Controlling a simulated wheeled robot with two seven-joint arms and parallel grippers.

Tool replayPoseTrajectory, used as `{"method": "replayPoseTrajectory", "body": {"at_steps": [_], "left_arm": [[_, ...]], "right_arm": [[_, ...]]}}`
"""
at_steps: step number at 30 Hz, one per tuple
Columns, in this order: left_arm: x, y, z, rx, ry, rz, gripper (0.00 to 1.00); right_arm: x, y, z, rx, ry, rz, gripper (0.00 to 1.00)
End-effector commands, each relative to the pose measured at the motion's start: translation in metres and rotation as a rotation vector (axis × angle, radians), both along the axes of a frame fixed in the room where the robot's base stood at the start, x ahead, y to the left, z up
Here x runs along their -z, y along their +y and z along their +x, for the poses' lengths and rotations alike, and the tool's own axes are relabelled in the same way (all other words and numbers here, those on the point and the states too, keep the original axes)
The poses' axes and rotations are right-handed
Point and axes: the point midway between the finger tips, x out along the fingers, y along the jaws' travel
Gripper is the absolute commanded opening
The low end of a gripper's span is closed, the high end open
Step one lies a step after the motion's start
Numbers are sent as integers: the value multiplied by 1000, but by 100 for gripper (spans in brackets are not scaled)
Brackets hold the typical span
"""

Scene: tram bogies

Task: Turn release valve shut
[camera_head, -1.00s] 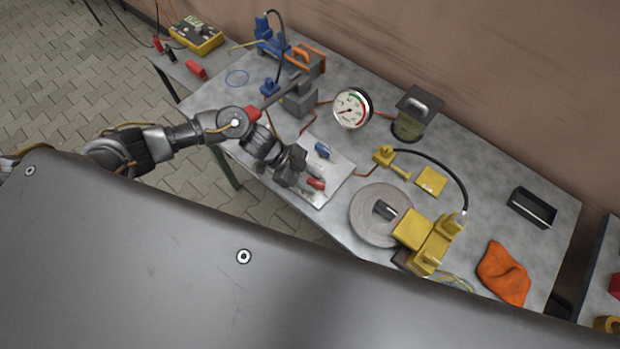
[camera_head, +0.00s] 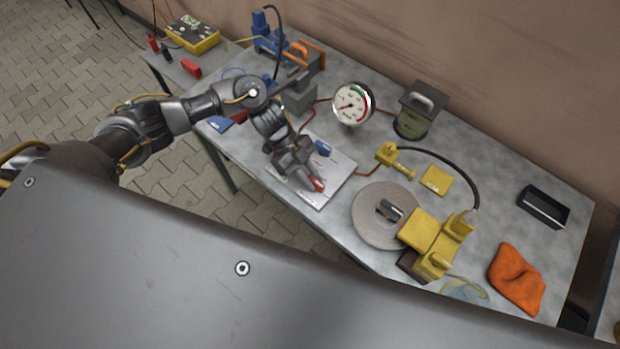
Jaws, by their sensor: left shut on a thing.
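A pale plate (camera_head: 338,180) lies on the metal table and carries a blue lever (camera_head: 322,148) and a red lever (camera_head: 316,184). Which of them is the release valve I cannot tell for sure. My left gripper (camera_head: 308,177) reaches down over the plate with its fingertips at the red lever, and it is shut on it. The fingers hide part of the lever and the fitting under it. A round pressure gauge (camera_head: 352,104) stands behind the plate. My right gripper is not in view.
A grey disc (camera_head: 372,214) and a yellow device (camera_head: 430,237) with a black hose stand right of the plate. An orange cloth (camera_head: 517,278) and a black tray (camera_head: 543,207) lie at the right. Blue equipment (camera_head: 270,40) stands at the back left.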

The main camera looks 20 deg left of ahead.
Motion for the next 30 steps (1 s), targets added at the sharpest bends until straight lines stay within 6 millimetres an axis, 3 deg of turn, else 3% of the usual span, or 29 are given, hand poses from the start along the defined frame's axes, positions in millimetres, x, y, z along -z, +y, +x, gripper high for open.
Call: {"method": "replayPoseTrajectory", "body": {"at_steps": [4,5,9,20,30], "left_arm": [[0,0,-1,1,0,0,0],[0,0,-1,1,1,0,20],[0,0,-1,0,0,0,38],[-4,4,2,-3,-2,0,38],[-40,39,16,-1,-3,1,38]], "right_arm": [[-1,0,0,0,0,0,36],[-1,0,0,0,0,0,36],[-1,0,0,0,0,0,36],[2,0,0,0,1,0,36],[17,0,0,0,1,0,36]]}}
